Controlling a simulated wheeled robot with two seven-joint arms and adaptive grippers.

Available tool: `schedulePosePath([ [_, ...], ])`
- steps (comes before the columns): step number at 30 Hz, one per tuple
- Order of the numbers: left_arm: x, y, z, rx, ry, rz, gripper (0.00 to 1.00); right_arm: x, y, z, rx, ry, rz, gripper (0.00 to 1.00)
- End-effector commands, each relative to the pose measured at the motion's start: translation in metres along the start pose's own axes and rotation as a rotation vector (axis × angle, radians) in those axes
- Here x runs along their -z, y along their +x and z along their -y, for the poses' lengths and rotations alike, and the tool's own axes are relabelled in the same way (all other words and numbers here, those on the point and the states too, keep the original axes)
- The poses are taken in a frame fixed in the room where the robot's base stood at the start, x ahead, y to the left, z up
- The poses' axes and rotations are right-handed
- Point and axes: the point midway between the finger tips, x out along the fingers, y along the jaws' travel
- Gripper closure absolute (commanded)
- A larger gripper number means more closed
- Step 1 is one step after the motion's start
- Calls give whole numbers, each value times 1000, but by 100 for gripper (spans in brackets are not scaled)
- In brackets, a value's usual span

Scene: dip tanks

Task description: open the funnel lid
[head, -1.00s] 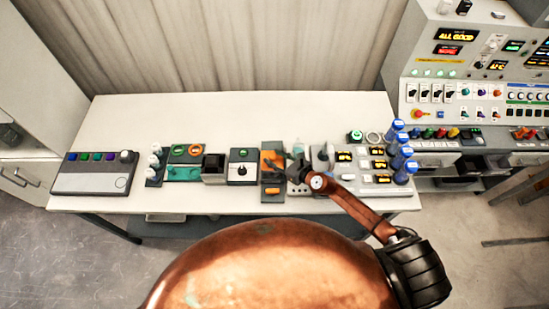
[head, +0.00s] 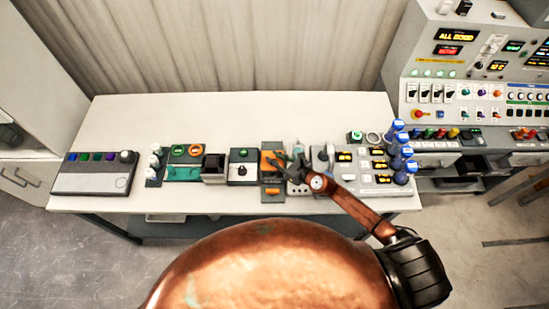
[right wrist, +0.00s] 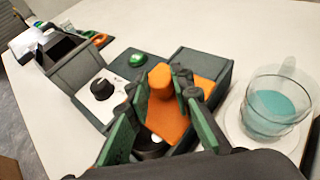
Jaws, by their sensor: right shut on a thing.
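The funnel lid (right wrist: 190,108) is a flat orange plate with a stubby orange knob (right wrist: 159,78), set on a dark box (right wrist: 199,66) in the right wrist view. In the head view the orange lid (head: 273,160) is on the dark unit near the middle of the bench. My right gripper (right wrist: 161,90) is shut on the orange knob, with a green-padded finger on either side. It also shows in the head view (head: 287,164), reaching in from the right. A dark round opening with a pale centre (right wrist: 151,140) shows partly between the fingers. My left gripper is out of view.
A clear cup with teal contents (right wrist: 275,100) stands right of the box. A white panel with a black knob (right wrist: 102,88) and a green button (right wrist: 138,60) is on its left. Blue-capped bottles (head: 400,152) stand at the bench's right. The back of the bench (head: 240,115) is clear.

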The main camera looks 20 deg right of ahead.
Motion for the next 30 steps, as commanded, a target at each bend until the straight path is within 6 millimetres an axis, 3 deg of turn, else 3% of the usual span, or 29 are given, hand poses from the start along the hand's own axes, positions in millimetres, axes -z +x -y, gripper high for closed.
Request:
schedulePosePath([
  [9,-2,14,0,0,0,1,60,-8,23,25,2,-2,1,100],
  [17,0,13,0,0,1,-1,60,-10,23,26,1,0,0,100],
  [18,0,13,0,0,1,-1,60,-10,23,26,1,0,0,78],
  [25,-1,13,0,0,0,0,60,-10,23,25,0,0,0,62],
  [30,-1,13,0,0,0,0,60,-10,23,25,0,0,0,62],
])
